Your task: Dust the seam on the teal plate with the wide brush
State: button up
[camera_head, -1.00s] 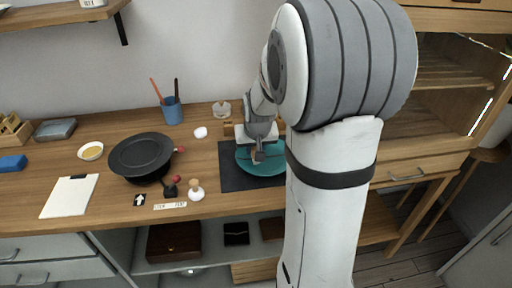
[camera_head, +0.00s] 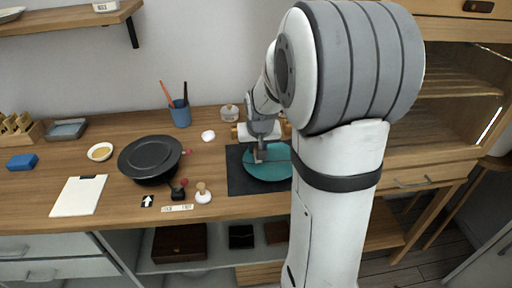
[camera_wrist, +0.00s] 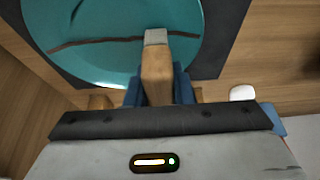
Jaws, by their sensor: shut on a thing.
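The teal plate (camera_head: 268,172) lies on a dark mat (camera_head: 238,183) on the wooden worktop, partly hidden by my arm in the head view. In the wrist view the plate (camera_wrist: 105,62) fills the upper left, with a dark brownish seam (camera_wrist: 95,42) running across it. My gripper (camera_wrist: 157,92) is shut on a brush (camera_wrist: 156,72) with a wooden handle and a grey band at its far end. The brush's end is over the plate beside the seam's right part. Its bristles are hidden, so I cannot tell whether it touches. My gripper also shows in the head view (camera_head: 260,150).
A black pan-like bowl (camera_head: 150,158) stands left of the mat. Near it are a small white-based stamp-like thing (camera_head: 203,194), a dark small pot (camera_head: 178,191) and a white clipboard (camera_head: 78,196). A blue cup (camera_head: 181,116) with sticks stands at the back.

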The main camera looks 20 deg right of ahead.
jog(key=shift+r+p, duration=1.55)
jog(key=shift+r, duration=0.8)
jog(key=shift+f, duration=0.1)
